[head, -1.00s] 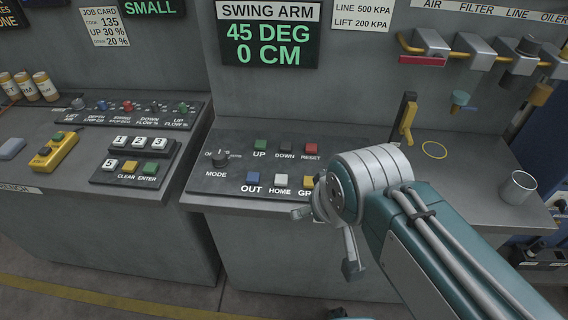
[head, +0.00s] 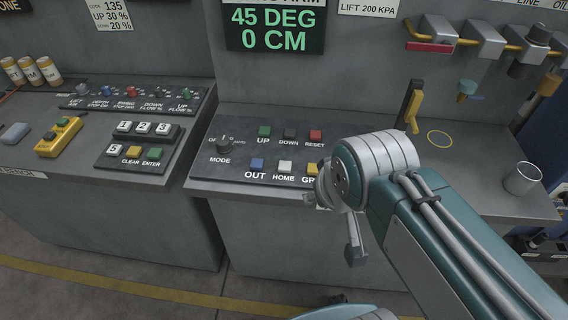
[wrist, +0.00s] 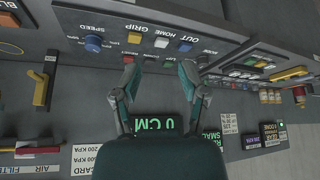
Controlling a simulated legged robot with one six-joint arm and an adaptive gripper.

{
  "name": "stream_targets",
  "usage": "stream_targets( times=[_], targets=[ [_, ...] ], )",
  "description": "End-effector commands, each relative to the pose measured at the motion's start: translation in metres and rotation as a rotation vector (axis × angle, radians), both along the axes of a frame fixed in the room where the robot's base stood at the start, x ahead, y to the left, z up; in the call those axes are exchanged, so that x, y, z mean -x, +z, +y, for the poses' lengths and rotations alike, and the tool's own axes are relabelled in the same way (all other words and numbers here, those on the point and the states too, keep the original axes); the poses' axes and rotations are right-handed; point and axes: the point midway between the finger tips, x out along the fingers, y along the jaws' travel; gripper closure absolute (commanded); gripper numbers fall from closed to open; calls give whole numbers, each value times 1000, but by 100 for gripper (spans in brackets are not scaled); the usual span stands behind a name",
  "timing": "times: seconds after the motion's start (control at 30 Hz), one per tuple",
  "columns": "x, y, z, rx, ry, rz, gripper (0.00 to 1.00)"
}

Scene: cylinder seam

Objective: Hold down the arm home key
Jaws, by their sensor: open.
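The white HOME key (head: 285,166) sits in the front row of the swing arm panel (head: 205,172), between the blue OUT key (head: 257,163) and the yellow grip key (head: 312,169). In the wrist view the HOME key (wrist: 161,42) shows beyond the fingers, with the panel upside down. My gripper (wrist: 157,72) is open and empty, its fingertips apart on either side of the picture's middle. In the head view it hangs at the panel's front right and partly covers the grip key's side. It looks apart from the HOME key.
Green UP (head: 264,131), black DOWN (head: 290,133) and red RESET (head: 315,136) keys form the back row. The MODE knob (head: 223,145) is at left. A display (head: 274,28) reads 45 DEG, 0 CM. A yellow-handled lever (head: 414,112) and a metal cup (head: 522,178) stand at right.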

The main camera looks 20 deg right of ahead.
Motion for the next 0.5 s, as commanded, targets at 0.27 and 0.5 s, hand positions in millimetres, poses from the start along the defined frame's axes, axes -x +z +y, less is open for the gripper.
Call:
stream_targets(
  times=[0.27,0.5],
  targets=[
    [0,0,0,0,0,0,100],
    [0,0,0,0,0,0,100]
  ],
)
